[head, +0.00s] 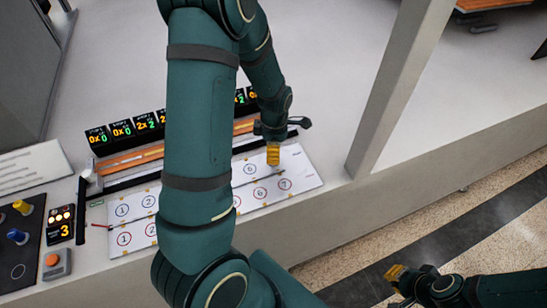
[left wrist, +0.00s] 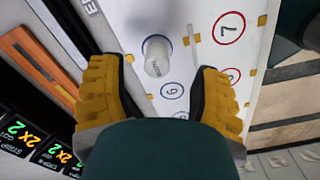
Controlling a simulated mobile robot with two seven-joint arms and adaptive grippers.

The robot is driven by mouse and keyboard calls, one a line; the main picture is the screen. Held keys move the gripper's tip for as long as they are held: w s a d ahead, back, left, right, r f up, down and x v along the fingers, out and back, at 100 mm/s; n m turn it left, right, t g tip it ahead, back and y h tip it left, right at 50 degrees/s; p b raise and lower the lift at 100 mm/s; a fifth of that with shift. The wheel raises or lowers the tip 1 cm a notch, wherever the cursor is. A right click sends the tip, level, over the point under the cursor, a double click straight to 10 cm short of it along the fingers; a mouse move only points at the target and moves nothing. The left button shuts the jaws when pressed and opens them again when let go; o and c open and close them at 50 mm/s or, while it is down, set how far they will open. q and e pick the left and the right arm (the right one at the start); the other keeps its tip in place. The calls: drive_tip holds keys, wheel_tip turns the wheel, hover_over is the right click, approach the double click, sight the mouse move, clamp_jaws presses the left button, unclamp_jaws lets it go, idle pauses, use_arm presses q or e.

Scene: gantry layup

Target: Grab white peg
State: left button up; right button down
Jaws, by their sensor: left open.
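The white peg (left wrist: 157,56) shows in the left wrist view as a pale cylinder on the white numbered board (left wrist: 200,60), partly covering a blue circle. My left gripper (left wrist: 166,78) is open, with a yellow-padded finger on each side of the view. The peg lies between and beyond the fingertips, and nothing is gripped. In the head view my left gripper (head: 273,156) points down over the right part of the board (head: 300,172); I cannot make out the peg there. My right gripper (head: 396,286) is at the bottom right, away from the board; its jaw opening is unclear.
A row of black displays (head: 122,129) and an orange strip (head: 125,158) lie behind the board. A panel with yellow and blue knobs (head: 22,236) is at the left. A pale upright post (head: 395,90) stands right of the board. My left arm hides the board's middle.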

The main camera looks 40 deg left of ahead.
use_arm(q)
drive_tip(key=f, duration=0.5)
drive_tip(key=shift+a, duration=0.25)
drive_tip(key=shift+c, duration=0.2)
clamp_jaws()
